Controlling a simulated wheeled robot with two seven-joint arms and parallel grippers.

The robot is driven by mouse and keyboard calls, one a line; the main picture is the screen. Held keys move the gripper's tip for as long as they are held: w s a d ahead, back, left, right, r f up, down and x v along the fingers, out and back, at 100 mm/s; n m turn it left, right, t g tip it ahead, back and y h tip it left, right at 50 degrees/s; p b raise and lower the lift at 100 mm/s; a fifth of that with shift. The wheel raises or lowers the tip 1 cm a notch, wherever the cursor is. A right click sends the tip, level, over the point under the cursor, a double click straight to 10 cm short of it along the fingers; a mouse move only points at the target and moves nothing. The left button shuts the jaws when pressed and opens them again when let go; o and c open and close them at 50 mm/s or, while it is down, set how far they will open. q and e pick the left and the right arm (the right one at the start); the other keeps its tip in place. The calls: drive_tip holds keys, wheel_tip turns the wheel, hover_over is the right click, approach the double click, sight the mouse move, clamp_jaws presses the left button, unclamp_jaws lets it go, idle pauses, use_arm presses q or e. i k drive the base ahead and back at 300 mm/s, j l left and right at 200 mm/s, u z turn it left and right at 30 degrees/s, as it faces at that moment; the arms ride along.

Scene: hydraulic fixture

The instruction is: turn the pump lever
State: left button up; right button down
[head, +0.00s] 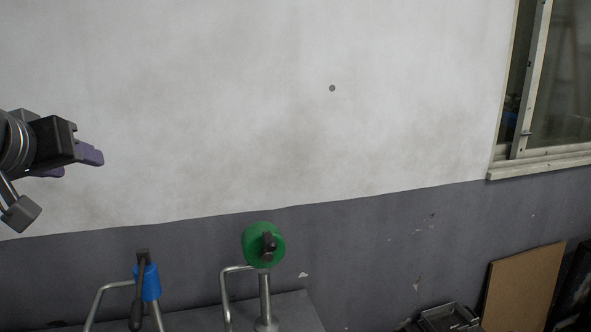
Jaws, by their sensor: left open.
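A blue fitting (152,283) with a dark lever handle (138,295) hanging down its front stands at the lower left of the head view. To its right a green round body (259,236) with a dark knob sits on a metal post. I cannot tell for sure which of the two bears the pump lever. My left gripper (98,155) is at the left edge, above and left of the blue fitting. It is open, apart from both fixtures, with purple fingertips pointing right. My right gripper does not show.
Bent metal tubes (223,290) stand beside both fixtures on a grey surface (293,309). A wall lies behind, with a window (545,90) at the right. A brown board (522,285) and a dark tray (449,318) are at the lower right. The space between gripper and fixtures looks clear.

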sight(135, 321)
drive_tip(key=k+l, duration=0.15)
drive_tip(key=k, duration=0.35)
drive_tip(key=k+l, duration=0.15)
drive_tip(key=k, duration=0.3)
